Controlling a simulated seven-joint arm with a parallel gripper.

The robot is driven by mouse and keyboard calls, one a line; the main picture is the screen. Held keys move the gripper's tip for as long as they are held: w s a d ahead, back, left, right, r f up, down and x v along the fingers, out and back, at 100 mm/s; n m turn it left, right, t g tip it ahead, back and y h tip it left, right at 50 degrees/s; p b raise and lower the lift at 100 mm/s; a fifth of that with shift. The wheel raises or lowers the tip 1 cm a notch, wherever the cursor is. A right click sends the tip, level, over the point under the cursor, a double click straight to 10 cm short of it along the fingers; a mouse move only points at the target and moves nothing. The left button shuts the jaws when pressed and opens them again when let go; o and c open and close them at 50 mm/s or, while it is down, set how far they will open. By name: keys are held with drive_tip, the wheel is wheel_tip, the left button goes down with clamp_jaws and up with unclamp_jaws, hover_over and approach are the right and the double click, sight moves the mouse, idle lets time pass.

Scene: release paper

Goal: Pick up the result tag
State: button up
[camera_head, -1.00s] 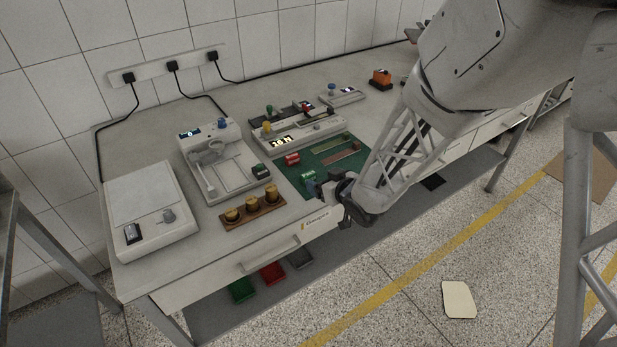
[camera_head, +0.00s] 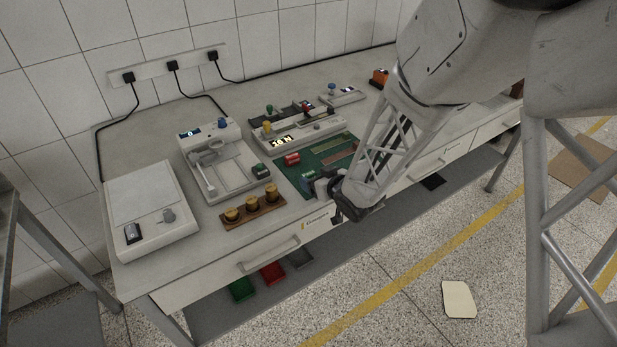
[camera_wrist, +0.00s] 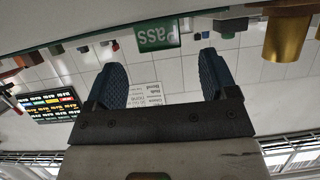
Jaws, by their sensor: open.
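The result tag looks to be the green block marked "Pass" (camera_wrist: 158,34), upside down in the wrist view. In the head view the small green tag (camera_head: 308,174) lies on the green mat (camera_head: 322,160) near the table's front edge, partly covered by my gripper. My gripper (camera_wrist: 161,62) is open, with its two dark blue fingers apart and nothing between them. The tag shows beyond the fingertips, roughly centred in the gap. In the head view my gripper (camera_head: 316,183) is right beside the tag; contact cannot be told.
A wooden block with brass weights (camera_head: 253,205) stands left of my gripper; a weight (camera_wrist: 287,38) shows in the wrist view. A red piece (camera_head: 291,159) lies behind the tag. A device with a blue knob (camera_head: 222,160) and a white scale (camera_head: 150,212) stand further left.

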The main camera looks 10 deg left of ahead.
sight(309, 174)
drive_tip(key=shift+x, duration=2.05)
drive_tip(key=c, duration=1)
drive_tip(key=shift+r, duration=0.15)
drive_tip(key=shift+r, duration=1.7)
drive_tip(key=s+d, duration=0.3)
drive_tip(key=s, duration=0.4)
drive_tip(key=s+d+r, duration=0.1)
drive_tip(key=s+d, duration=0.3)
drive_tip(key=s, duration=0.3)
drive_tip(key=shift+s+r, duration=0.2)
drive_tip(key=shift+w+d, duration=0.1)
drive_tip(key=shift+d, duration=0.05)
